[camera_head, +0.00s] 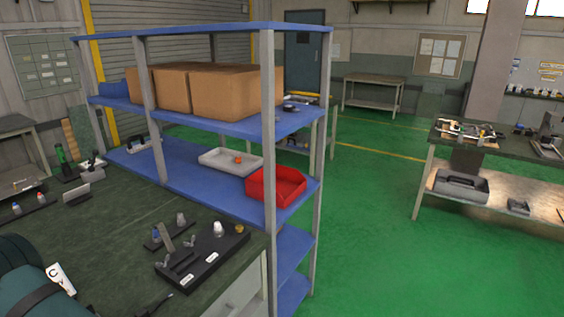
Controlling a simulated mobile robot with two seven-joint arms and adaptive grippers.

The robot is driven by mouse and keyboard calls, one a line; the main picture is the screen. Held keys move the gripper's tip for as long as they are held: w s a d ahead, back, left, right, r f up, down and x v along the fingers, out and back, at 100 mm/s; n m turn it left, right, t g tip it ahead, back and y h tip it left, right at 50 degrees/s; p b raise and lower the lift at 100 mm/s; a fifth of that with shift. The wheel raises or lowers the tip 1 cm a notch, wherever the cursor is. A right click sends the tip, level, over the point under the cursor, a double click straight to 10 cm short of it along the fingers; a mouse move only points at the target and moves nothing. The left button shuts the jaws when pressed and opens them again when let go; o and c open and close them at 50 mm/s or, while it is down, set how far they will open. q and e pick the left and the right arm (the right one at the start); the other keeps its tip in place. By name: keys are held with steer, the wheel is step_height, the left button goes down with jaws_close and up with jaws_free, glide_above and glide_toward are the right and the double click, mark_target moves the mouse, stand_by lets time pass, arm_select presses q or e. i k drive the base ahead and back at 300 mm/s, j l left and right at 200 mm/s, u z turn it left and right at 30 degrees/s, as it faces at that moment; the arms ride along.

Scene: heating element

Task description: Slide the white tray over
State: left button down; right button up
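The white tray (219,158) is a shallow rectangular tray on the middle level of the blue shelf unit (196,186). A small orange round item (238,159) lies in it. A red bin (270,193) stands on the same level, to the right of the tray and nearer the shelf's right end. The two stand close together; I cannot tell whether they touch. Neither of my grippers can be made out in the head view, and nothing is seen touching the tray.
Cardboard boxes (222,90) fill much of the level above. Grey shelf posts (269,150) stand in front. A dark workbench (130,208) with a black tool holder (205,262) lies before the shelf. Green floor (385,240) is open to the right.

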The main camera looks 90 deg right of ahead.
mark_target(220, 159)
steer(key=z, duration=2.65)
steer(key=i+l+z, duration=0.45)
steer(key=l, duration=0.15)
steer(key=i+l+z, duration=0.85)
steer(key=i+z, duration=0.15)
steer(key=i, duration=1.3)
steer(key=i+u, duration=0.25)
steer(key=i, duration=0.45)
steer(key=i+l+u, duration=0.3)
steer(key=i, duration=0.35)
steer(key=i+j+u, duration=0.15)
steer(key=i+u, duration=0.95)
steer(key=k+l, duration=0.05)
